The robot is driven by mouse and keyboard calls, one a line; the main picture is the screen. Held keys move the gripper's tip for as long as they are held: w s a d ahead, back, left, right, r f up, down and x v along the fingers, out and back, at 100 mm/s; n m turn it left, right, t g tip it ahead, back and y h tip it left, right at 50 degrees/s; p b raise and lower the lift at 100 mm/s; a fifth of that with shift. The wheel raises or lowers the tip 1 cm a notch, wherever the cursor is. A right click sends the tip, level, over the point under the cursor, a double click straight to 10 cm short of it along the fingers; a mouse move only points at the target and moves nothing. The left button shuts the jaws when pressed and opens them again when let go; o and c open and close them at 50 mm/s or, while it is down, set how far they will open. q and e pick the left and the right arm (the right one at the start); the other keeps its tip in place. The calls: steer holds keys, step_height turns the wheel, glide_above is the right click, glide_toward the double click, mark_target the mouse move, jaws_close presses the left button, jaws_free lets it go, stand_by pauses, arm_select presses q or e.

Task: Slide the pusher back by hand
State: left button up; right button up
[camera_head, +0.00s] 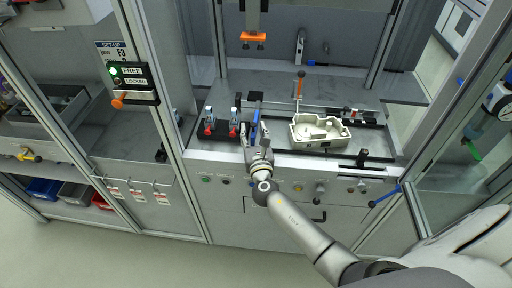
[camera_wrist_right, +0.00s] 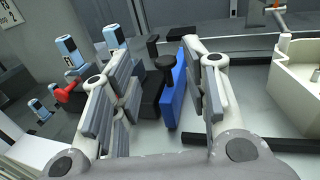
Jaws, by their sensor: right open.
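The pusher looks like the upright blue plate (camera_head: 256,118) with a black knob, on the fixture deck inside the cell. In the right wrist view the blue plate (camera_wrist_right: 174,92) stands between the finger lines, nearer the right finger, with the black knob (camera_wrist_right: 166,64) at its top. My right gripper (camera_head: 254,134) reaches over the deck's front edge and is open. It also shows large in the right wrist view (camera_wrist_right: 163,82). Its fingers are on either side of the plate; I cannot tell whether either touches it. My left gripper is not in view.
Two blue-topped clamps with red tips (camera_head: 209,121) stand left of the gripper. A cream moulded tray (camera_head: 319,132) sits to the right, with an orange-knobbed lever (camera_head: 299,84) behind it. An orange tool (camera_head: 253,37) hangs above. Frame posts flank the opening.

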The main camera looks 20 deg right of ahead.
steer(key=v, duration=0.7)
steer(key=shift+s+a, duration=0.2)
steer(key=shift+s, duration=0.2)
steer(key=shift+r, duration=0.1)
